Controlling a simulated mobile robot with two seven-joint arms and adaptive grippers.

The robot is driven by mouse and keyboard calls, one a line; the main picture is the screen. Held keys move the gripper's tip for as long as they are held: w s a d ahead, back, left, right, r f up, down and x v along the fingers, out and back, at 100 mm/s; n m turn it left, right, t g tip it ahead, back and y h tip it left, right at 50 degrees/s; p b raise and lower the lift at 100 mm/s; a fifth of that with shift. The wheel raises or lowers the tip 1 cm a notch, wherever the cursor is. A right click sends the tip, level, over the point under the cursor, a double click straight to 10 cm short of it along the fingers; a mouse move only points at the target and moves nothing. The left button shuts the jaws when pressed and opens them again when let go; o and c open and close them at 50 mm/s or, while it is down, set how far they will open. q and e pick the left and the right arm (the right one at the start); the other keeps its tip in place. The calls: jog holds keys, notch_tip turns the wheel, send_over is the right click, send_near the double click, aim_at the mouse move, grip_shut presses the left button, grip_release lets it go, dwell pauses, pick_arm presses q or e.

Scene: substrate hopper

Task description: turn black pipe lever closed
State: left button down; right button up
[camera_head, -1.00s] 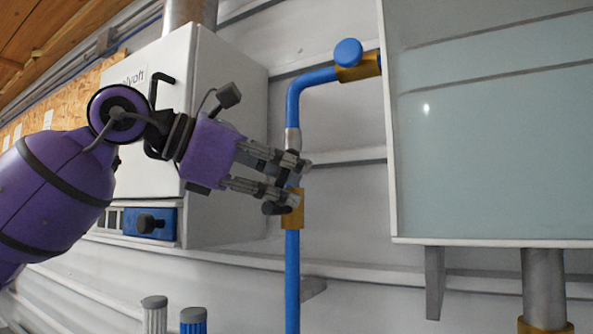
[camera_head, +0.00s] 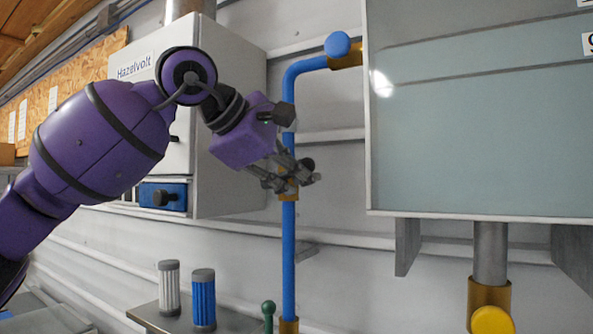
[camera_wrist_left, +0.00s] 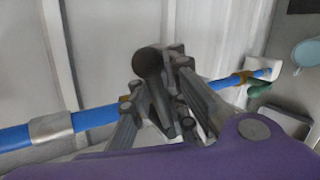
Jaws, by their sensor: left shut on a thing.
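The blue pipe (camera_head: 289,240) runs down the wall, with a brass valve body (camera_head: 289,193) partly hidden behind my left gripper (camera_head: 291,177). The black pipe lever (camera_head: 307,164) shows its rounded end at the right of the fingers. In the left wrist view the black lever (camera_wrist_left: 150,64) stands between the two fingers (camera_wrist_left: 160,100), across the blue pipe (camera_wrist_left: 92,117). My left gripper is shut on the lever. The lever's base is hidden by the fingers. My right gripper is not in view.
A white cabinet (camera_head: 230,125) stands close behind my left arm. A hopper with a pale front (camera_head: 480,120) is at the right, with a yellow knob (camera_head: 491,320) below. A blue knob (camera_head: 338,44) is above. Filter cartridges (camera_head: 203,300) and a green-handled lever (camera_head: 268,308) are below.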

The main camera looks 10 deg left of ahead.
pick_arm(q)
jog(key=shift+s+f+m+t+y, duration=0.1)
jog(key=shift+f+m+t+y, duration=0.1)
jog(key=shift+m+y, duration=0.3)
jog(key=shift+s+f+m+t+y, duration=0.1)
jog(key=shift+f+m+t+y, duration=0.1)
jog(key=shift+m+y, duration=0.3)
jog(key=c, duration=2.2)
grip_release()
jog(key=o, duration=0.4)
jog(key=shift+s+a, duration=0.2)
jog(key=shift+s, duration=0.35)
jog(key=shift+o, duration=0.2)
jog(key=v, duration=1.1)
jog(key=shift+s+r, duration=0.25)
jog(key=shift+r, duration=0.1)
jog(key=shift+c, duration=0.5)
